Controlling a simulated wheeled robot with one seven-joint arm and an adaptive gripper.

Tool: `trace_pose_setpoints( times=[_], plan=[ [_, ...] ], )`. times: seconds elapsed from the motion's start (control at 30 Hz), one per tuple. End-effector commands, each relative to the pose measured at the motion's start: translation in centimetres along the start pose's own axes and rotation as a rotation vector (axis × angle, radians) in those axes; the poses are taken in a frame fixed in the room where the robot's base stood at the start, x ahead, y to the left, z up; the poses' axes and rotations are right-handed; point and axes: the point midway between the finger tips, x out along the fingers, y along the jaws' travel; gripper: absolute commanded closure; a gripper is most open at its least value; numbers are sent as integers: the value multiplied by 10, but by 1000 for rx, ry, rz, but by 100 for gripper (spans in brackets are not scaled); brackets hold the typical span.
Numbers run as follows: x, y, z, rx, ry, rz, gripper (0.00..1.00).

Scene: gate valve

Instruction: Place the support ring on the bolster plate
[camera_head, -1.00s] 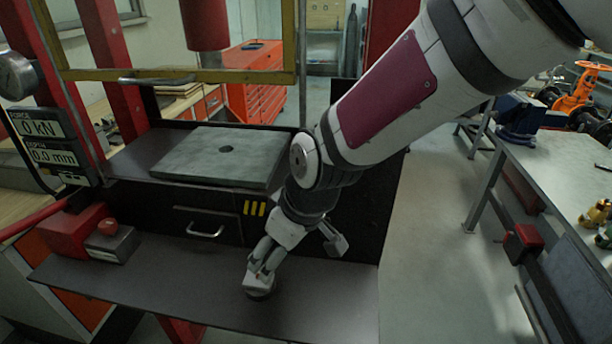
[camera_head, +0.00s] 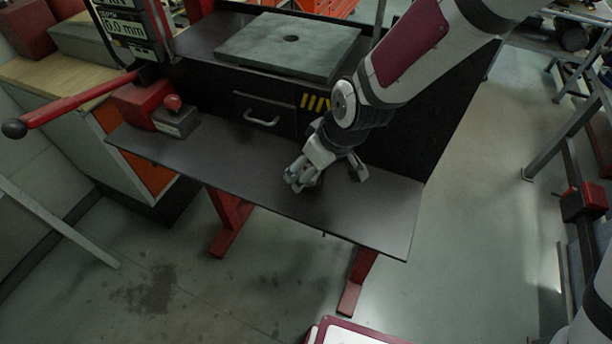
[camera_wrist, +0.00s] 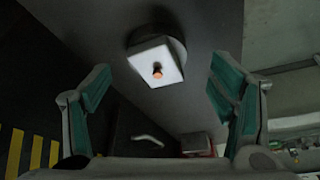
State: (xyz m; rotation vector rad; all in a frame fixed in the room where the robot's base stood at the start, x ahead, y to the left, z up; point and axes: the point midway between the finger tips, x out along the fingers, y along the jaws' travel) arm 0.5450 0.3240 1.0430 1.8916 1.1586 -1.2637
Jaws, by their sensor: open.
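The bolster plate (camera_head: 265,45) is a thick grey square slab with a central hole, lying on the upper deck of the press in the head view. My gripper (camera_head: 328,174) is low over the dark front shelf, right of the middle. In the wrist view its two teal-padded fingers are wide apart. Between and beyond them a short round dark piece (camera_wrist: 176,28), apparently the support ring, stands on the shelf. A pale square piece (camera_wrist: 152,62) with an orange tip covers part of it. The fingers do not touch it. In the head view my gripper mostly hides it.
The dark shelf (camera_head: 222,160) is otherwise largely bare, with a red and grey pump unit (camera_head: 155,108) at its left end. A long red lever (camera_head: 75,105) sticks out left. A drawer front (camera_head: 265,110) stands below the bolster plate. Open floor lies in front.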

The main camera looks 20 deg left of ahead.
Motion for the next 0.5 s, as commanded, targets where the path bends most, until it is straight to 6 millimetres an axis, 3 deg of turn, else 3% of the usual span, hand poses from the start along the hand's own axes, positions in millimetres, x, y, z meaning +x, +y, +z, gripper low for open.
trace_pose_setpoints(
  times=[0.3,0.5],
  plan=[
    [37,2,-1,-1,-2,-2,23],
    [43,3,-2,-1,1,0,23]
  ],
)
